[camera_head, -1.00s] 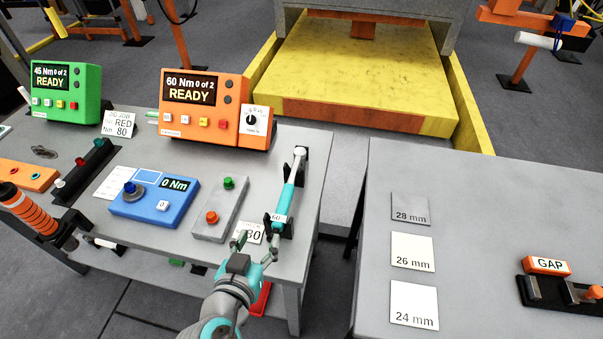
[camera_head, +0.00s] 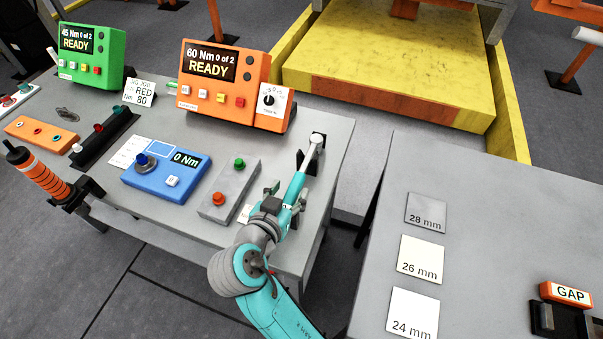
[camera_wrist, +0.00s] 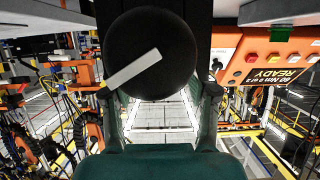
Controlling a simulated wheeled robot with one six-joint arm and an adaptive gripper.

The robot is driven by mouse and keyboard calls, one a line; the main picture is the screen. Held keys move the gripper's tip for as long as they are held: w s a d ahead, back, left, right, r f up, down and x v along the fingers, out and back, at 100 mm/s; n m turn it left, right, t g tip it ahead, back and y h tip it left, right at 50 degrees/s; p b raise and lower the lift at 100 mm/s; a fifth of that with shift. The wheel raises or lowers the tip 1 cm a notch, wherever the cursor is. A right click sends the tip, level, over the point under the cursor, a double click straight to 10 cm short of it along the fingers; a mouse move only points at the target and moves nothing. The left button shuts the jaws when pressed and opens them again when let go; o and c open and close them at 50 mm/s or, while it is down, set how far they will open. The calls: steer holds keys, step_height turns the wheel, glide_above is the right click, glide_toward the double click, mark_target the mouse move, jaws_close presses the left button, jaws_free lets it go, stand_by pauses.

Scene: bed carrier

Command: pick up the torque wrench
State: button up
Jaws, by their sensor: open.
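The torque wrench (camera_head: 295,186) has a teal handle and a pale metal head. It lies in dark holders near the right edge of the left table. In the head view my gripper (camera_head: 284,197) is at the near end of the handle, its fingers spread; it covers that end. Whether it touches the wrench is unclear. In the wrist view my gripper (camera_wrist: 158,108) shows a dark finger on each side. A large black disc (camera_wrist: 150,55) with a white bar fills the space ahead; I cannot tell what it belongs to.
A grey box with red and green buttons (camera_head: 229,188) stands close left of my gripper. Beyond are a blue meter (camera_head: 165,176) and an orange 60 Nm controller (camera_head: 222,83). A gap separates this table from the right table (camera_head: 470,220).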

mark_target(294, 185)
steer(key=x, duration=0.4)
steer(key=shift+f, duration=0.2)
steer(key=shift+s, duration=0.1)
steer(key=shift+c, duration=0.2)
jaws_close()
